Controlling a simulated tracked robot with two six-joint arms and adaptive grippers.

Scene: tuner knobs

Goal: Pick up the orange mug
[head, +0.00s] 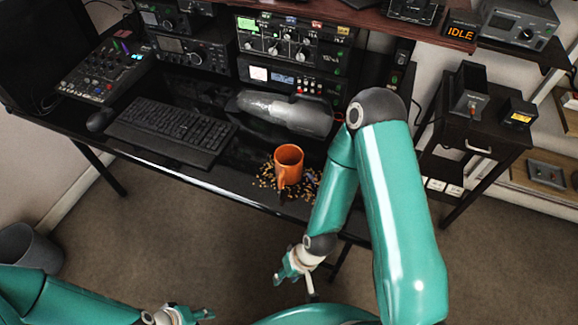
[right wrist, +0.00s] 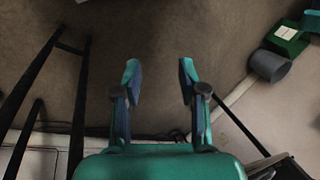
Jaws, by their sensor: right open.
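The orange mug (head: 288,165) stands upright near the front edge of the black desk (head: 215,179), amid a scatter of small brown and yellow bits. Its handle faces the front. My right gripper (head: 296,286) is open and empty, in front of the desk and apart from the mug. Its two spread fingers show in the right wrist view (right wrist: 158,78) over the floor, where the mug is not seen. My left gripper (head: 195,315) shows at the bottom edge of the head view, partly cut off, and its opening is unclear.
A grey cylindrical device (head: 285,112) lies behind the mug. A black keyboard (head: 172,130) and mouse (head: 101,119) are to its left. Radio panels (head: 290,48) stand at the back. A grey bin (head: 27,249) stands on the floor at left.

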